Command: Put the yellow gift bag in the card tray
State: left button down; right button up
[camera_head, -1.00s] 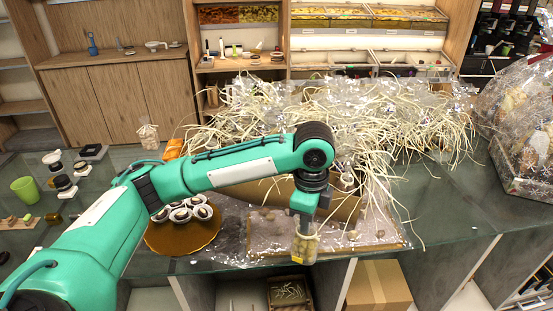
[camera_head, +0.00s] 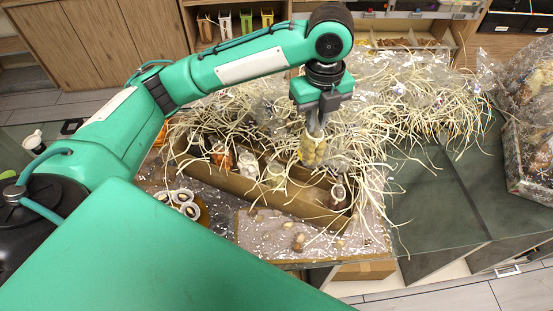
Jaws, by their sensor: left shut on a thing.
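My left gripper (camera_head: 314,122) points down and is shut on the top of the yellow gift bag (camera_head: 313,150), a small clear bag with pale yellow contents. The bag hangs upright over the long brown card tray (camera_head: 262,194), right of its middle in the picture. I cannot tell whether its bottom touches anything inside. The tray holds several small items, among them a reddish-brown one (camera_head: 340,196) at its right end. Pale straw strands hide much of the tray's back and right end. My right gripper is not in view.
Tangled straw and clear film (camera_head: 420,95) spread behind and right of the tray. A wrapped hamper (camera_head: 530,150) stands at the far right. White cups (camera_head: 186,203) sit left of the tray. The dark counter (camera_head: 435,205) is clear between tray and hamper.

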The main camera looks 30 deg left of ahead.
pick_arm(q)
notch_tip(320, 180, down, 20)
jog(key=p, duration=0.4)
jog(key=shift+r, duration=0.2)
jog(key=c, duration=1.5)
grip_release()
jog(key=shift+f, duration=0.15)
jog(key=shift+o, duration=0.2)
